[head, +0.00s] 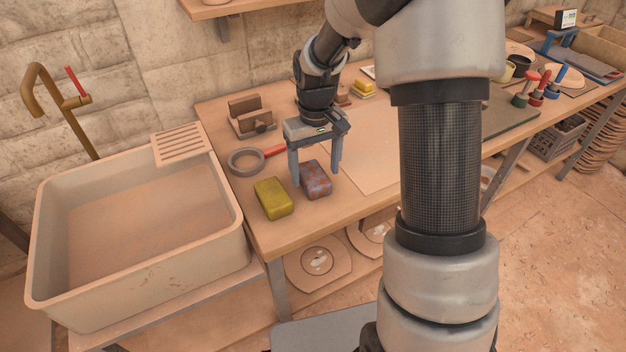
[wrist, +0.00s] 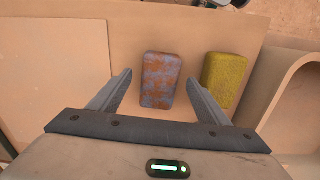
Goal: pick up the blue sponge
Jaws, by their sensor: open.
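The blue sponge (head: 315,181), blotched with rusty brown, lies flat on the wooden table near its front edge. In the wrist view the blue sponge (wrist: 160,80) lies between the lines of my two fingers, ahead of the fingertips. My gripper (head: 316,177) is open and points down over the sponge, one finger to each side in the picture. In the wrist view my gripper (wrist: 158,76) shows nothing between its fingers. I cannot tell the exact height of the fingertips above the table.
A yellow-green sponge (head: 273,198) lies close to the left of the blue one; it also shows in the wrist view (wrist: 224,80). A grey ring of tape (head: 246,161) and a red-handled tool (head: 274,151) lie behind. A sink (head: 140,268) stands at the left. A pale board (head: 372,178) lies to the right.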

